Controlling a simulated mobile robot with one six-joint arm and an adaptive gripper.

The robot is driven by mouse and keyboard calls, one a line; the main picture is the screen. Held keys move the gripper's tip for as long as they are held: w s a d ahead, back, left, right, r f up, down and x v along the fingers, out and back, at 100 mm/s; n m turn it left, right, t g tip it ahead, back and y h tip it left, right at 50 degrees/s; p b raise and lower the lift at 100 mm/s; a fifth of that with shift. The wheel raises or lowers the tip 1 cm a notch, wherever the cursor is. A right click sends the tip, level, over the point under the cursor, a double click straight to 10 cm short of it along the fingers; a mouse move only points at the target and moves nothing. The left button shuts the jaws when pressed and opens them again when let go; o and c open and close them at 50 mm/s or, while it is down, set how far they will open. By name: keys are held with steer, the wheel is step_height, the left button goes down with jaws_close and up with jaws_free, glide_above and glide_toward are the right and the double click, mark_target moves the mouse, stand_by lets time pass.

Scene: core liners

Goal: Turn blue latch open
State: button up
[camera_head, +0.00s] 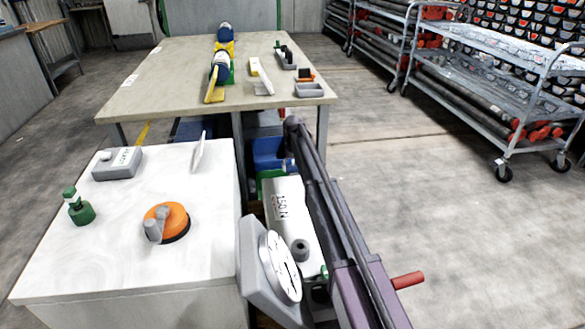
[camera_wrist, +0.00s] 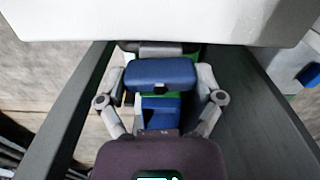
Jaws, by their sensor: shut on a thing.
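The blue latch (camera_wrist: 160,73) is a blue block in the middle of the wrist view, with green showing around and below it. My gripper (camera_wrist: 161,84) has its grey fingers on the left and right sides of this block and is shut on it. The fingertip contact is partly hidden by the block. In the head view a blue part (camera_head: 268,152) with green under it sits low behind my dark arm; I cannot tell whether it is the same latch. My gripper is not clearly visible there.
A white cabinet top (camera_head: 120,235) at left holds an orange knob (camera_head: 172,220), a green knob (camera_head: 80,208) and a grey box (camera_head: 118,162). A round gauge (camera_head: 281,266) stands close to my arm. A long table (camera_head: 150,90) is behind.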

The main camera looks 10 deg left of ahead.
steer(key=shift+s+d+m, duration=0.15)
steer(key=shift+m, duration=0.35)
steer(key=o, duration=0.9)
steer(key=shift+c, duration=0.2)
steer(key=shift+r, duration=0.1)
